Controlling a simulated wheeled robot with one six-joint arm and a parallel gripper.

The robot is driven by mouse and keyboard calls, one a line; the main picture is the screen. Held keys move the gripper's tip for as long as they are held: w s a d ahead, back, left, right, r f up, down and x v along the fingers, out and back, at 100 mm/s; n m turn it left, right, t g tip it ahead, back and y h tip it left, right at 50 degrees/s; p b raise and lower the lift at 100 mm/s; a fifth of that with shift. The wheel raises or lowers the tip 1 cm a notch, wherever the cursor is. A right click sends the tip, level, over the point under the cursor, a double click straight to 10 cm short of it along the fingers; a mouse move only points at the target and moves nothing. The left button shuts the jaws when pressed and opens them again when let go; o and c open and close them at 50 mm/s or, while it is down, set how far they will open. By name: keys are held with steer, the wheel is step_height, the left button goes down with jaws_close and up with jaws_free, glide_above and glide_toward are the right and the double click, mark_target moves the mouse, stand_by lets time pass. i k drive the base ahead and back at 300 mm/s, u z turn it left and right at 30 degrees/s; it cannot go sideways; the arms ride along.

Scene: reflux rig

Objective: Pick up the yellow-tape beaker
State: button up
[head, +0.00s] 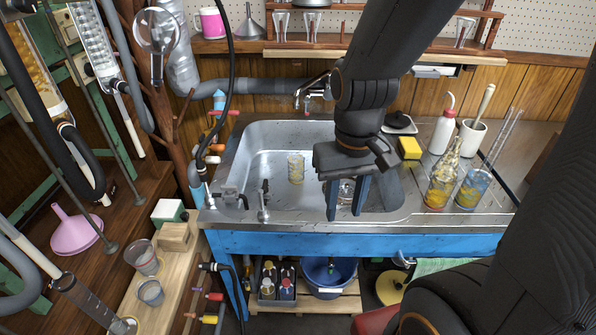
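A clear glass beaker with yellowish marks (296,168) stands upright in the sink, left of my gripper. A second small glass vessel (346,188) shows in the sink between my fingers, partly hidden by them; I cannot make out tape on it. My gripper (347,208) points down over the right part of the sink, with its two blue fingers apart. It is open, and I cannot tell whether the fingers are around the second vessel or in front of it.
The metal sink (262,140) has a faucet (312,90) at the back. An Erlenmeyer flask (442,180) and a beaker with blue and yellow (473,187) stand on the right counter. A wash bottle (443,128) and yellow sponge (409,148) are behind. Two beakers stand on the lower-left bench (176,275).

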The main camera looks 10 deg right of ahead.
mark_target(296, 161)
steer(key=z, duration=0.75)
steer(key=k, duration=0.65)
steer(key=u, duration=0.65)
steer(key=i, duration=1.05)
steer(key=z, duration=0.05)
